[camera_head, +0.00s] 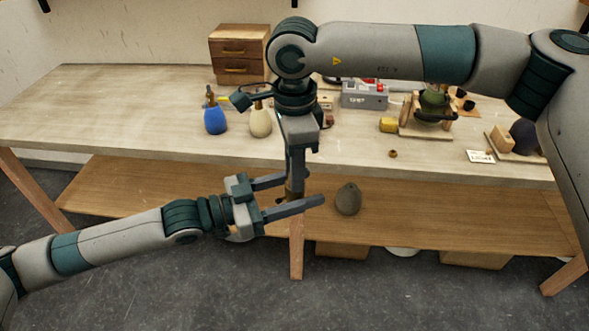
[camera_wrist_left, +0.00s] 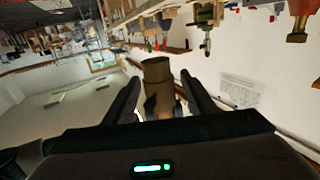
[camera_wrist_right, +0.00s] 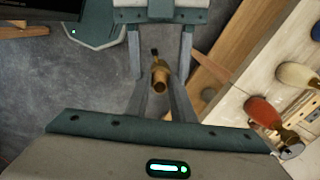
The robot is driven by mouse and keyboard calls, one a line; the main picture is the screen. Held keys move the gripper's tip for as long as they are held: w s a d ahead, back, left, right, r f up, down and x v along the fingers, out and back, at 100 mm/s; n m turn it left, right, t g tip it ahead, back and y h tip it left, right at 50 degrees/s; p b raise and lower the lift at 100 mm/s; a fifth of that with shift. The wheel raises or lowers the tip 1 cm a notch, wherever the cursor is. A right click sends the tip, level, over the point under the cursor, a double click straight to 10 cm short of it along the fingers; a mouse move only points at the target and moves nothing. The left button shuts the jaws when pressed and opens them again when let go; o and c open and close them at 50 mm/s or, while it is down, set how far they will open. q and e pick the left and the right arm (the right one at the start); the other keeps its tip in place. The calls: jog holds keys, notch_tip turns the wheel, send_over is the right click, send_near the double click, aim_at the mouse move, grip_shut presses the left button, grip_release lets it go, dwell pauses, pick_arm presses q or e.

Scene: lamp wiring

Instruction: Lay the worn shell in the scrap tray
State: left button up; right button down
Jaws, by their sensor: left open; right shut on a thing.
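A brass-brown cylindrical piece, which looks like the worn shell (camera_head: 290,190), hangs in front of the table's front edge. It also shows in the left wrist view (camera_wrist_left: 158,72) and the right wrist view (camera_wrist_right: 160,77). My right gripper (camera_head: 295,178) points down and is shut on it. My left gripper (camera_head: 303,189) reaches in from the left, open, with its two fingers either side of the piece; I see a gap beside each finger in the left wrist view. I cannot pick out the scrap tray for certain.
A blue pear-shaped piece (camera_head: 215,119) and a cream one (camera_head: 260,120) stand on the table (camera_head: 130,110) near a wooden drawer box (camera_head: 238,52). A grey box (camera_head: 365,97), a wooden stand (camera_head: 428,131) and a yellow block (camera_head: 389,125) are further right. A dark bulb shape (camera_head: 348,199) is on the lower shelf.

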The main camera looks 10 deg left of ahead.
pick_arm(q)
jog(key=v, duration=0.9)
jog(key=shift+a, duration=0.35)
jog(key=shift+s, duration=0.15)
